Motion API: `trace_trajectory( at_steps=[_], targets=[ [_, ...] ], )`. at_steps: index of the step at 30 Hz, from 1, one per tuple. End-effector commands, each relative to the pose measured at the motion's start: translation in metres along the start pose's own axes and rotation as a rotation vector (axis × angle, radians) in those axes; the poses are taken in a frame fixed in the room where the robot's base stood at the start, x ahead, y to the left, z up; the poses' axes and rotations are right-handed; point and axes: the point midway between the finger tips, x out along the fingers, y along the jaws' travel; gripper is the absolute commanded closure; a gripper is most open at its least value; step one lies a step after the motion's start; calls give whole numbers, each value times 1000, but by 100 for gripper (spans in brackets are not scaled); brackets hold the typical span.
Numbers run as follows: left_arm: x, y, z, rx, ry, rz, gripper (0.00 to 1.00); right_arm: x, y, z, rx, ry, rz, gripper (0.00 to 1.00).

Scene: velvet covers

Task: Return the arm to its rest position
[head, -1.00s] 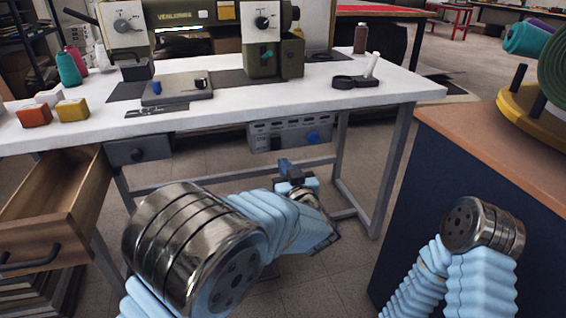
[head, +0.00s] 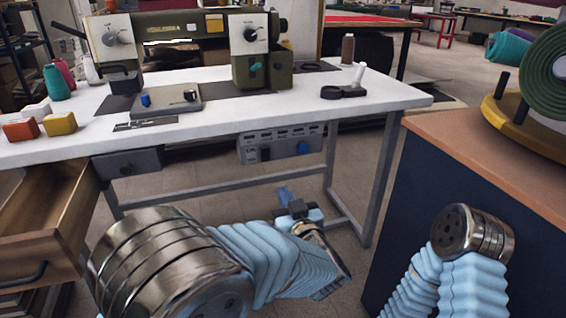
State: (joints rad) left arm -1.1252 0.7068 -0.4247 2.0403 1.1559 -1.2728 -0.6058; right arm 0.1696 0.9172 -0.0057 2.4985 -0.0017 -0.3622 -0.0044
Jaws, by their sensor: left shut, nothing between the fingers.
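My left gripper (head: 288,196) is shut and empty. It is in the lower middle of the head view, at the end of my blue-sleeved left arm, in front of the sewing table and below its top. It touches nothing that I can see. My right arm shows only as a blue-sleeved, metal-capped joint at the lower right, beside the navy cabinet. My right gripper is out of the picture.
The white sewing table (head: 300,99) carries a green sewing machine (head: 167,29), thread spools and small boxes. An open wooden drawer (head: 45,225) juts out at the left. A navy cabinet (head: 440,185) with a wooden top stands at the right. Floor shows between them.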

Motion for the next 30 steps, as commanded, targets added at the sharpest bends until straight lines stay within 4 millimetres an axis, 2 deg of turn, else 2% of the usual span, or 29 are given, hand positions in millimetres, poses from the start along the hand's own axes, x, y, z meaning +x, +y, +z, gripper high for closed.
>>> trace_trajectory(
  at_steps=[2, 5, 8, 9, 10, 12, 14, 15, 17, 18, 21, 24, 27, 30],
  targets=[
    [5, -3, 9, 10, -18, 8, 100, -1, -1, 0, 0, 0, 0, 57],
    [22, -14, 45, 42, -97, 47, 100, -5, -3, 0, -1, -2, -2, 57],
    [39, -36, 112, 79, -261, 114, 100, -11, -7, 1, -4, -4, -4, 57],
    [40, -48, 144, 88, -349, 144, 100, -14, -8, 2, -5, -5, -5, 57],
    [39, -59, 168, 92, -420, 166, 100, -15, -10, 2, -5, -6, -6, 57],
    [25, -84, 224, 88, -600, 214, 100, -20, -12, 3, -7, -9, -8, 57],
    [4, -107, 267, 71, -762, 246, 100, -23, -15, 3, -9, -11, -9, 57],
    [-14, -122, 292, 53, -873, 266, 100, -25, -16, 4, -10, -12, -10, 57],
    [-48, -143, 322, 18, -1035, 292, 100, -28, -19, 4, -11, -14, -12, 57],
    [-71, -155, 338, -10, -1136, 307, 100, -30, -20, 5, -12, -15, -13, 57],
    [-127, -176, 361, -79, -1354, 342, 100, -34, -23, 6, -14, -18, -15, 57],
    [-168, -188, 368, -135, -1502, 367, 100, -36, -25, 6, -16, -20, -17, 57],
    [-190, -193, 369, -167, -1578, 384, 100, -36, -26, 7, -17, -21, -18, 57],
    [-198, -194, 370, -175, -1603, 392, 100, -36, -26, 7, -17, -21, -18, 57]
  ],
)
